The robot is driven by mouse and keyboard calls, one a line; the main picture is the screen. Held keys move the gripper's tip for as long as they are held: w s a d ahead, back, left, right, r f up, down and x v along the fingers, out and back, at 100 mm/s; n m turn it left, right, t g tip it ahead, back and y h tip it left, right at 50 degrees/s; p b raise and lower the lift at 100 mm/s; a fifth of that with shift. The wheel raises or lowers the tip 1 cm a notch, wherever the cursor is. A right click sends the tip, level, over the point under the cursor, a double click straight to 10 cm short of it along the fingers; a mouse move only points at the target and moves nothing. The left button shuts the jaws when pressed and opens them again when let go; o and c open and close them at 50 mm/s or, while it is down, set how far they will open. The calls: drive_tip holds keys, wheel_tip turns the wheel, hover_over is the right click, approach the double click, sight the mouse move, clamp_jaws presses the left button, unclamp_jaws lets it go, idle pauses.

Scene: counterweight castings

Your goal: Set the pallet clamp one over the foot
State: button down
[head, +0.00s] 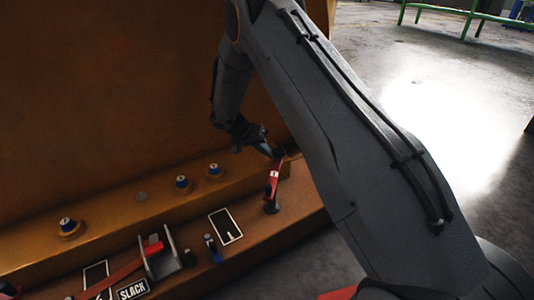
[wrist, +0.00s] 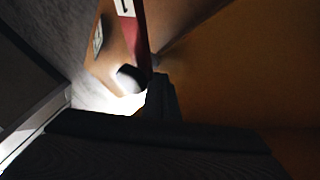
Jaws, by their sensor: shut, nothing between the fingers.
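The red clamp (head: 272,184) carries a white label that seems to read 1 and has dark ends. In the wrist view the dark shut fingers (wrist: 161,95) are beside the red bar's near end. The orange-brown casting's ledge (head: 300,205) may be the foot; no mark confirms it.
Several blue-capped studs (head: 182,183) stand along the step. A white-outlined dark panel (head: 225,226) lies left of the clamp. Further left are a grey bracket (head: 168,262), another red bar (head: 122,272) and a SLACK label (head: 132,290). A tall orange-brown wall (head: 100,100) rises behind.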

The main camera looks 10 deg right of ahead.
drive_tip(key=shift+s+d+m+g, duration=0.15)
drive_tip(key=shift+d+m+g, duration=0.25)
drive_tip(key=shift+d+m, duration=0.3)
drive_tip(key=s+d+m+g+y+p, duration=0.1)
drive_tip(key=s+d+m+g+p, duration=0.1)
drive_tip(key=s+d+m+g, duration=0.3)
drive_tip(key=s+d+m, duration=0.1)
drive_tip(key=d+m, duration=0.2)
drive_tip(key=shift+d, duration=0.3)
